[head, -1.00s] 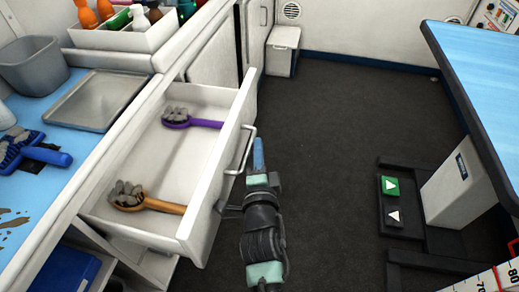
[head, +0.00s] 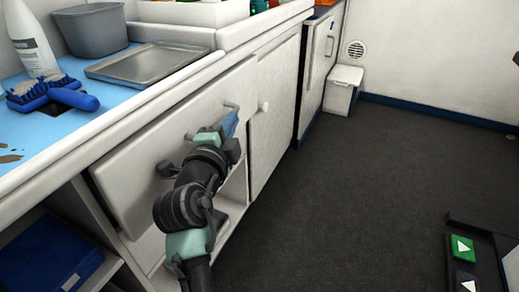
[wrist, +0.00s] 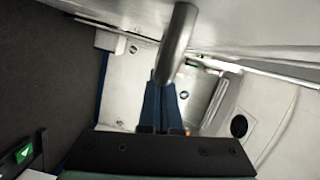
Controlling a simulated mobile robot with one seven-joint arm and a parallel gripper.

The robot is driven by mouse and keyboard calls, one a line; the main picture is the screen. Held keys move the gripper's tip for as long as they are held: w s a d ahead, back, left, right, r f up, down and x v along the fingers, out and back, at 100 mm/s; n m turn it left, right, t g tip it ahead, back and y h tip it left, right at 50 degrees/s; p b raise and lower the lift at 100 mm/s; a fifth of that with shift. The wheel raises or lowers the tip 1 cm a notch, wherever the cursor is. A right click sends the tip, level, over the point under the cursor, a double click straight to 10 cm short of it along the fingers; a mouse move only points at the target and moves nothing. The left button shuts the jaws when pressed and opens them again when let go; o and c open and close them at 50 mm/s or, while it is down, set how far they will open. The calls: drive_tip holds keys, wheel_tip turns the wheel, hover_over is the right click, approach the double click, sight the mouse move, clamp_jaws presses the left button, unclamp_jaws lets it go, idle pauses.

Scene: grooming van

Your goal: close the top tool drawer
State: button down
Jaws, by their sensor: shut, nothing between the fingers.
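The top tool drawer (head: 140,165) is pushed in under the counter. Its white front faces me and its inside and brushes are hidden. I cannot tell whether a thin gap is left. My gripper (head: 231,122), with blue fingers, is shut and empty at the drawer's bar handle (head: 230,105), partly covering it. In the wrist view the shut blue fingers (wrist: 160,95) are close beside the grey handle bar (wrist: 176,42); whether they touch it is unclear.
The counter holds a grey tray (head: 150,66), a grey bin (head: 90,30), a blue brush (head: 55,96) and a white bottle (head: 30,40). A cabinet door (head: 275,110) with a round knob stands right of the drawer.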

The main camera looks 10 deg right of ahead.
sight(214, 109)
drive_tip(key=w+a, duration=0.1)
drive_tip(key=a+b, duration=0.1)
drive_tip(key=w+a+b, duration=0.1)
drive_tip(key=shift+w+a+f, duration=0.1)
drive_tip(key=shift+w+a, duration=0.2)
drive_tip(key=shift+a, duration=0.1)
drive_tip(key=shift+w+a+r+b, duration=0.1)
drive_tip(key=shift+a+r+b, duration=0.15)
drive_tip(key=shift+b, duration=0.1)
drive_tip(key=shift+a, duration=0.1)
